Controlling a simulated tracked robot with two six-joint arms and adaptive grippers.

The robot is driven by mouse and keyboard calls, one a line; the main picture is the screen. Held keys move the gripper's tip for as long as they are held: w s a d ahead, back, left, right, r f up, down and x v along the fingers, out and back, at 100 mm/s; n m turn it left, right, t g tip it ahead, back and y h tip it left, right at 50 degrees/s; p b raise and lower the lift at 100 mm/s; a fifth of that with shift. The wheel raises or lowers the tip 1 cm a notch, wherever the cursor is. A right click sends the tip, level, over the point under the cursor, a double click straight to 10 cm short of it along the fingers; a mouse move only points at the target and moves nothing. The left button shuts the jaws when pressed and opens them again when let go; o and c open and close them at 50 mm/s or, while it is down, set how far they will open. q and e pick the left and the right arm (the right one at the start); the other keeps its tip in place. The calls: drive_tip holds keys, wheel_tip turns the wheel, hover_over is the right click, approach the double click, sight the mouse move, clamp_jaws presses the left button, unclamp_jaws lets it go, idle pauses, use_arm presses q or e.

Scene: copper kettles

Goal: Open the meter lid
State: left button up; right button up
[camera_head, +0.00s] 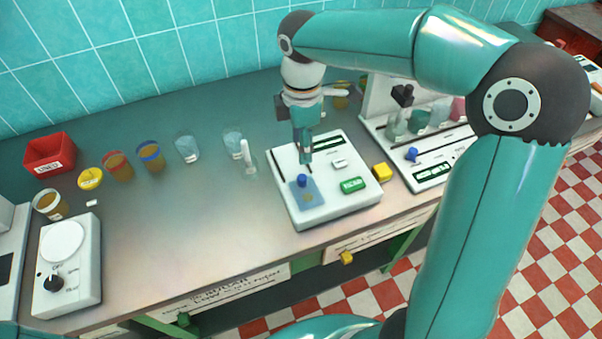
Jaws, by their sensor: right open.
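The meter is a white box (345,205) on the bench, with a green button, a small white button and a dark display strip on top. A bluish square plate (309,196) with a blue knob (302,180) lies flat at its left front; it looks like the lid, and it appears shut. My right gripper (306,158) points down over the meter, just behind the blue knob in the picture. It is open, with nothing seen between its fingers. I cannot tell whether it touches the meter. My left gripper is out of view.
A yellow block (382,172) sits right of the meter, before a white rack device (425,165). A white tube stand (248,158) and glass beakers (187,148) stand left. Amber jars, a red box (50,152) and a dial device (68,265) are farther left. The bench's middle left is clear.

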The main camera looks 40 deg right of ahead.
sight(302, 176)
wheel_tip(302, 176, down, 11)
drive_tip(key=shift+f, duration=0.1)
idle(0.3)
clamp_jaws()
